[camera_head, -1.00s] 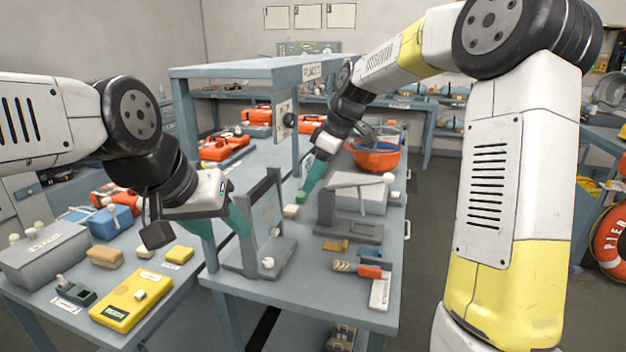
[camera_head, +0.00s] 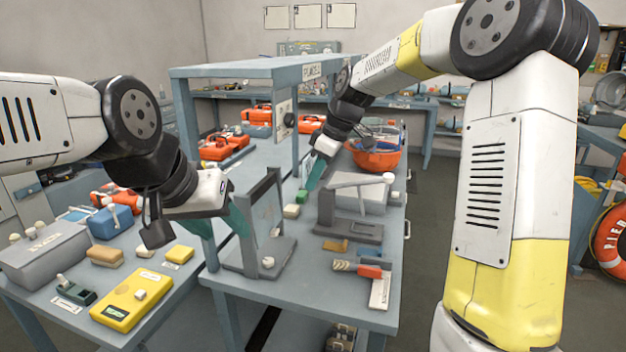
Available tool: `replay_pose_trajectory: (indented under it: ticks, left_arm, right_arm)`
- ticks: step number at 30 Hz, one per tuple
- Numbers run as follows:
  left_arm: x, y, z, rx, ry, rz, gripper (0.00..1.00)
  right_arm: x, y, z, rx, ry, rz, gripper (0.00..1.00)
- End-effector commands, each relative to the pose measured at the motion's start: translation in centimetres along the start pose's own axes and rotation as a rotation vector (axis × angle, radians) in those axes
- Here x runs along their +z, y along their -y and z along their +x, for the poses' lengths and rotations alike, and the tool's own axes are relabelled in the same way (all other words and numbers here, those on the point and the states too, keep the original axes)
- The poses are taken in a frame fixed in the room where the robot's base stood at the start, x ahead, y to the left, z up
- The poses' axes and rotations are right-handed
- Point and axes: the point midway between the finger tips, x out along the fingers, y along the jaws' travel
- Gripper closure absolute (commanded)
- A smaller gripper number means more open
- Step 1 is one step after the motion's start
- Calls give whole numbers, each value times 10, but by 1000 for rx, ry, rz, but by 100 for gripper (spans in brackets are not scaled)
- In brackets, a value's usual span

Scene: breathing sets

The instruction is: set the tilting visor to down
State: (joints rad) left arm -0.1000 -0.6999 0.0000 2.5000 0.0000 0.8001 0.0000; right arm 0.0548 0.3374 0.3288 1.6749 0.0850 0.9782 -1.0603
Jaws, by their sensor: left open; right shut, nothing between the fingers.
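A dark grey upright frame (camera_head: 247,234) stands on a flat base on the middle bench, with a pale round knob (camera_head: 267,262) on the base. It may be the tilting visor's stand; I cannot tell the visor's angle. My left gripper (camera_head: 240,226) is open, with its teal fingers beside and partly behind the frame's left post. I cannot tell whether they touch it.
A grey device with a pale lever (camera_head: 362,182) stands right of the frame. An orange bowl (camera_head: 375,158) is behind it. A tool with an orange part (camera_head: 370,271) lies at the front right.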

Motion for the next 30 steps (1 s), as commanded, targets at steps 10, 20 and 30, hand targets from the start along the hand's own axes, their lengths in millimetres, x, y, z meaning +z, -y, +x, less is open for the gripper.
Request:
replay_pose_trajectory:
  ticks: [10, 20, 30]
  left_arm:
    - [0, 0, 0, 0, 0, 0, 50]
    - [0, 0, 0, 0, 0, 0, 50]
    - [0, 0, 0, 0, 0, 0, 50]
  right_arm:
    - [0, 0, 0, 0, 0, 0, 100]
    - [0, 0, 0, 0, 0, 0, 100]
    - [0, 0, 0, 0, 0, 0, 92]
